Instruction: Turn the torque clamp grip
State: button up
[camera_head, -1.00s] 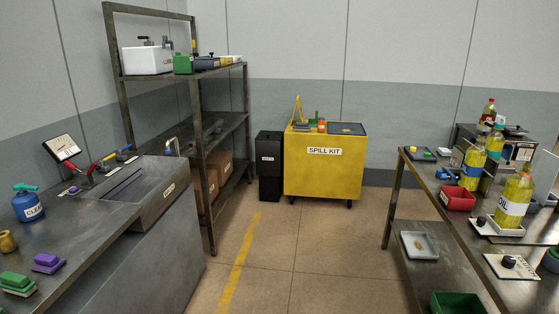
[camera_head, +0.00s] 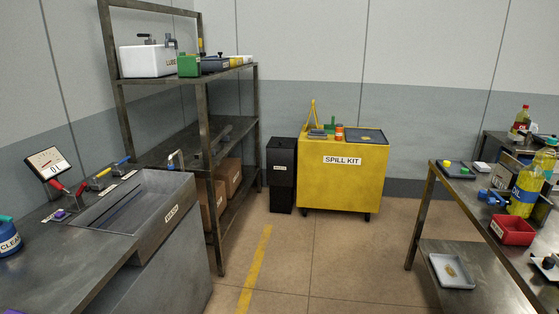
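No part in view is labelled as a torque clamp, so I cannot tell for certain which grip is meant. A blue clamp-like piece with a knob (camera_head: 490,196) sits on the right-hand bench, by its left edge, behind a red bin. A red-handled lever (camera_head: 62,189) and a yellow-handled lever (camera_head: 98,176) stand at the back of the wash sink on the left, beside a dial gauge (camera_head: 47,165). A small dark clamp-like fitting (camera_head: 170,43) shows at the white box on the upper shelf. My gripper is not in view.
The wash sink (camera_head: 160,232) and its counter fill the left. A metal shelf rack (camera_head: 205,150), a black bin (camera_head: 281,170) and the yellow spill kit cart (camera_head: 343,185) stand behind. The right bench (camera_head: 462,190) holds a red bin (camera_head: 512,229) and bottles. The middle floor (camera_head: 340,265) is clear.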

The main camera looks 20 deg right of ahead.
aim_at(490, 201)
jog(key=u, duration=0.05)
jog(key=i, duration=1.85)
jog(key=z, duration=0.5)
jog(key=i, duration=0.8)
jog(key=z, duration=0.85)
jog(key=i, duration=0.55)
jog(key=z, duration=0.65)
jog(key=i, duration=0.5)
jog(key=z, duration=0.25)
